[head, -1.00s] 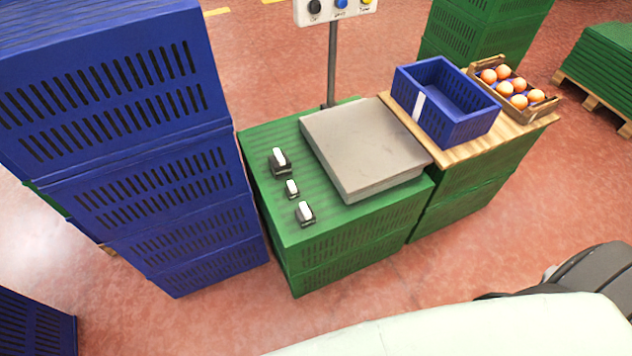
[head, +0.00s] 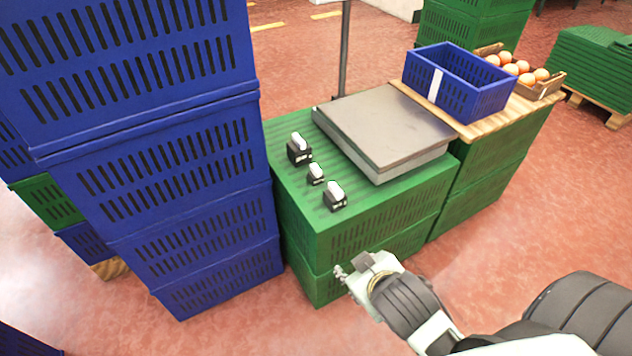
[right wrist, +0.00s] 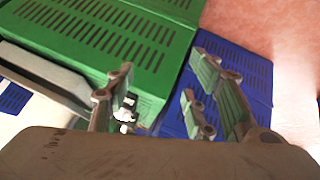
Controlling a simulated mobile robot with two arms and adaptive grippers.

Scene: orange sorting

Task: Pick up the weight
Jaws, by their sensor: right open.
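My right gripper (head: 352,268) is open and empty in front of the green crates, below and nearer than the weights. In the right wrist view my open gripper's fingers (right wrist: 155,95) stand apart. A small black and white weight (right wrist: 126,112) shows beside the left finger, partly hidden. My left gripper is not in view.
A scale with a grey plate (head: 385,125) stands right of the weights. A blue crate (head: 460,90) and a tray of oranges (head: 535,82) sit on a wooden board farther right. Tall stacked blue crates (head: 190,190) stand close on the left.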

